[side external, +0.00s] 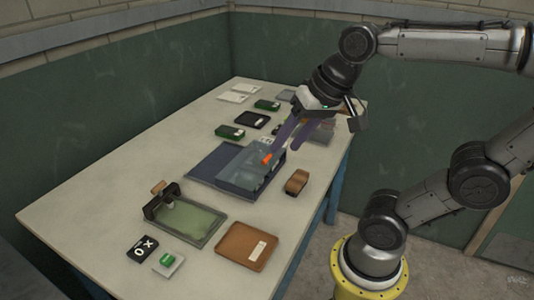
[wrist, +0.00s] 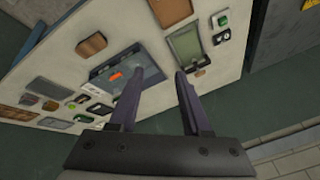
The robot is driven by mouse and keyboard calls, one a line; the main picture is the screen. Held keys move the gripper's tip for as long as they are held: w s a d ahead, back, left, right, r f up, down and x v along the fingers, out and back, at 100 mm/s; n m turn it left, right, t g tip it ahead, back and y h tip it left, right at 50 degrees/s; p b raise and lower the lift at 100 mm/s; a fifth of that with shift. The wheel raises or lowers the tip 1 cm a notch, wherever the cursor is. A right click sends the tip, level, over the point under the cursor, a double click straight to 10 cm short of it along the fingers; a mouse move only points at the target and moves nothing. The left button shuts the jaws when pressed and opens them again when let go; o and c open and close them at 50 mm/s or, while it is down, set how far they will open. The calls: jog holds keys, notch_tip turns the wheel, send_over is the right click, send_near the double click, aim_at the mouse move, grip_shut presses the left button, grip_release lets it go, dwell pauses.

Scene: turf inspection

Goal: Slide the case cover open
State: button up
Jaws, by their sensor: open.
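The case is a low blue-grey box (side external: 246,180) in the middle of the table, with a flat dark blue panel (side external: 208,163) adjoining its left side. Its smooth top looks like the cover (side external: 244,156). A small orange piece (side external: 267,158) sits on top near the right end; it also shows in the wrist view (wrist: 115,76). My gripper (side external: 284,151) has its two long purple fingers apart and pointing down over the right end of the case. In the wrist view the open, empty fingers (wrist: 159,72) lie across its edge. Whether a fingertip touches the orange piece is unclear.
A brown block (side external: 297,182) stands close to the right of the case. A green-topped tray with a handle (side external: 190,222) and a brown tray (side external: 247,246) lie in front. Several small boxes and cards lie behind. Bare tabletop (side external: 110,195) is at the left.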

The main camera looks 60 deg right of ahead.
jog(key=w+d+r+m, duration=0.1)
jog(key=w+d+m, duration=0.2)
jog(key=w+m, duration=0.15)
jog(key=m+g, duration=0.3)
jog(key=m, duration=0.4)
send_over(267, 157)
jog(key=s, duration=0.3)
jog(key=s+x, duration=0.1)
jog(key=x, duration=1.8)
jog(key=shift+s+a+f, duration=0.1)
jog(key=shift+s+f, duration=0.15)
jog(key=shift+f, duration=0.05)
grip_shut()
